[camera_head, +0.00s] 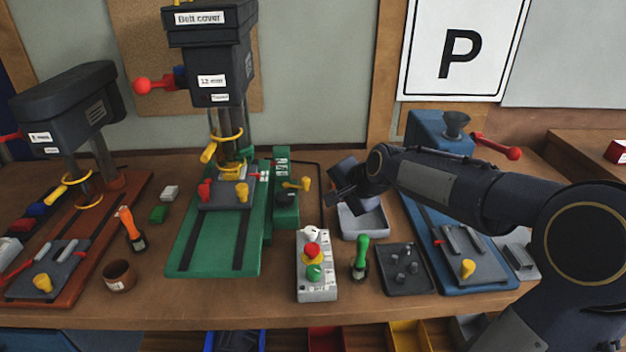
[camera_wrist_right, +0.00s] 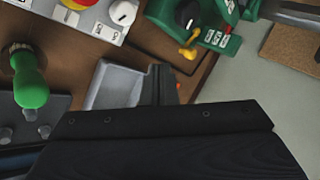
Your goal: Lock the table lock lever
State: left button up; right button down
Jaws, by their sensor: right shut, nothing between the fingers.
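The green drill press (camera_head: 214,245) stands in the middle of the bench. A yellow-tipped lever (camera_head: 305,184) sticks out to the right from a labelled green block (camera_head: 283,212) beside it. This lever also shows in the right wrist view (camera_wrist_right: 187,54), with its knob clear of my fingers. Another yellow-handled lever (camera_head: 208,152) is on the press column, under a yellow ring. I cannot tell which of these is the table lock lever. My right gripper (camera_head: 335,203) is shut and empty, just right of the green block and apart from the lever. My left gripper is out of view.
A grey tray (camera_head: 372,222) lies under my right gripper. A control box (camera_head: 316,272), a green-handled tool (camera_head: 360,256) and a dark peg plate (camera_head: 406,272) stand in front. Brown (camera_head: 92,240) and blue (camera_head: 455,268) machines flank the green one.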

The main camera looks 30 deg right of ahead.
jog(key=w+d+m, duration=0.2)
jog(key=w, duration=0.1)
jog(key=w+d, duration=0.1)
jog(key=shift+w+d+f+m+h, duration=0.2)
jog(key=shift+w+f+m+h, duration=0.1)
jog(key=shift+w+m, duration=0.1)
jog(key=w+r+p+x, duration=0.2)
jog(key=p+x, duration=0.1)
jog(key=x, duration=1)
jog(key=shift+p, duration=0.4)
jog(key=shift+d, duration=0.1)
